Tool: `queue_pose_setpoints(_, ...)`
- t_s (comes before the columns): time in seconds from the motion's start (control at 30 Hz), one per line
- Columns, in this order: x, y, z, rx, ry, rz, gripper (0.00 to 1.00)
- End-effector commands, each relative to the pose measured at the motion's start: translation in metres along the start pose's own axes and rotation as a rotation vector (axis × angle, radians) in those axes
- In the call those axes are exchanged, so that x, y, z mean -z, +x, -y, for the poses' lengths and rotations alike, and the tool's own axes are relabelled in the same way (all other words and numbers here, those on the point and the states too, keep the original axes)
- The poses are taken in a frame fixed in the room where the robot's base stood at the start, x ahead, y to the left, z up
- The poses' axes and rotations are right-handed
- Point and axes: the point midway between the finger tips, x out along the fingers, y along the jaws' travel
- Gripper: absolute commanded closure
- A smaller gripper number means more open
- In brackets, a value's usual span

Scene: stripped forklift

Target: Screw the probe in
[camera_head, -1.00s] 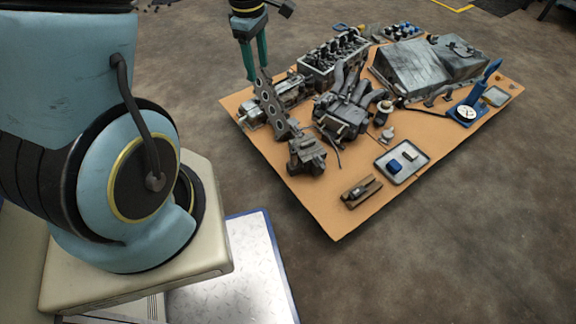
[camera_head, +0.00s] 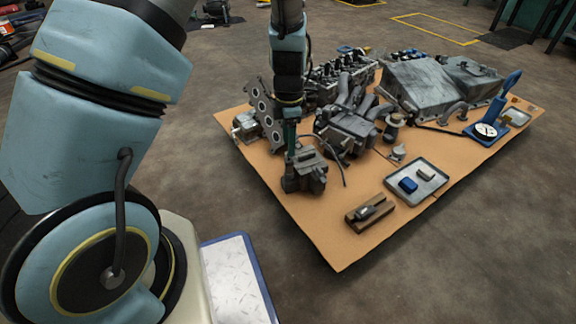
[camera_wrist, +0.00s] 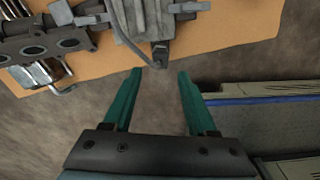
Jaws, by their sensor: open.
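My gripper (camera_wrist: 160,73) is open, its two green fingers apart with only floor visible between them in the wrist view. In the head view my gripper (camera_head: 290,135) hangs over the left part of the brown sheet, by a dark metal pump-like unit (camera_head: 304,172). A dark block-shaped end (camera_wrist: 160,54) of a part lies just beyond the fingertips in the wrist view. A small metal piece lies in a brown grooved block (camera_head: 370,213) at the sheet's front; I cannot tell whether it is the probe. I cannot make out a threaded hole.
A brown sheet (camera_head: 325,235) carries several engine parts. A manifold (camera_head: 345,125), a grey housing (camera_head: 440,85) and a blue gauge stand (camera_head: 487,131) are on it. A tray (camera_head: 428,186) holds a blue piece. The sheet's front strip is mostly clear. A flat checker-plate surface (camera_head: 237,285) is in front.

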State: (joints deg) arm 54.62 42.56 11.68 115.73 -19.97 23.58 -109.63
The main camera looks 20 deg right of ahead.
Motion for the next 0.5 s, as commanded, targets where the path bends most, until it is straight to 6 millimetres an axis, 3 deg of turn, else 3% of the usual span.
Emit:
queue_pose_setpoints(0.03, 0.000, 0.017, 0.000, 0.002, 0.000, -0.001, 0.43)
queue_pose_setpoints(0.2, 0.001, 0.048, 0.000, 0.001, 0.001, -0.001, 0.43)
queue_pose_setpoints(0.5, 0.000, 0.075, 0.000, 0.001, 0.001, 0.000, 0.43)
